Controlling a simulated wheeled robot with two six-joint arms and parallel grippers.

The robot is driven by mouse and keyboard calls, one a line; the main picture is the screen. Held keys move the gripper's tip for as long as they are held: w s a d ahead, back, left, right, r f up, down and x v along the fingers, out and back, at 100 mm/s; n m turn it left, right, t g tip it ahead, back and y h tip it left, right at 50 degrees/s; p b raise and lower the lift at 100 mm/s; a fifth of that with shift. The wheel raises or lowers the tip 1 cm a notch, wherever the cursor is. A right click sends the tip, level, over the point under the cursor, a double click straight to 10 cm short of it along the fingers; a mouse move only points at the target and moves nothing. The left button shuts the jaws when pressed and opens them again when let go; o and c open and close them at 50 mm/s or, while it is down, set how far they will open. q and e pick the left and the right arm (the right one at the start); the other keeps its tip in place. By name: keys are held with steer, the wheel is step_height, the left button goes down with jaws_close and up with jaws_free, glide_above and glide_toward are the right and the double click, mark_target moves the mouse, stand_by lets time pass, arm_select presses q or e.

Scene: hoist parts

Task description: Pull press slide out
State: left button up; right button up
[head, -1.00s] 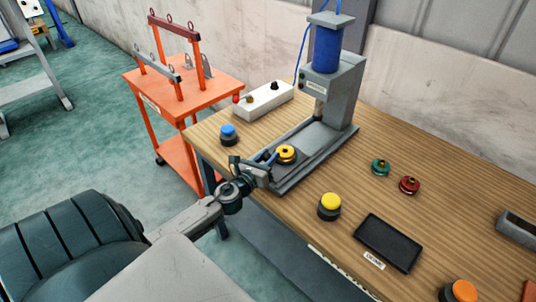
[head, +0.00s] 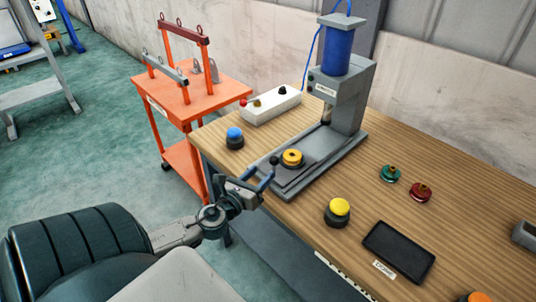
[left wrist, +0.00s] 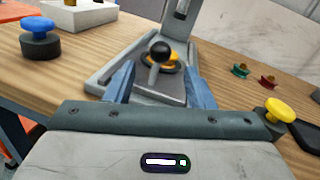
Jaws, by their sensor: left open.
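The grey press (head: 342,98) with a blue cylinder on top stands at the back of the wooden table. Its slide (head: 311,160) sits at the front end of the base rails, clear of the ram, with a yellow-orange ringed part (head: 292,157) on it. The slide's handle has a black ball knob (head: 274,160), which also shows in the left wrist view (left wrist: 160,49). My left gripper (head: 256,177) is open at the table's front edge, its blue fingers on either side of the handle in the wrist view, with gaps showing. My right gripper is not in view.
A blue button (head: 234,137) stands left of the press, a yellow button (head: 338,211) to its right. A white control box (head: 270,105) lies behind. Green (head: 390,173) and red (head: 420,191) parts and a black tray (head: 398,251) are farther right. An orange cart (head: 185,98) stands left.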

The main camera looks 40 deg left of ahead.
arm_select(q)
steer(key=shift+s+d+b, duration=0.2)
steer(key=shift+s+b, duration=0.1)
steer(key=shift+s, duration=1.15)
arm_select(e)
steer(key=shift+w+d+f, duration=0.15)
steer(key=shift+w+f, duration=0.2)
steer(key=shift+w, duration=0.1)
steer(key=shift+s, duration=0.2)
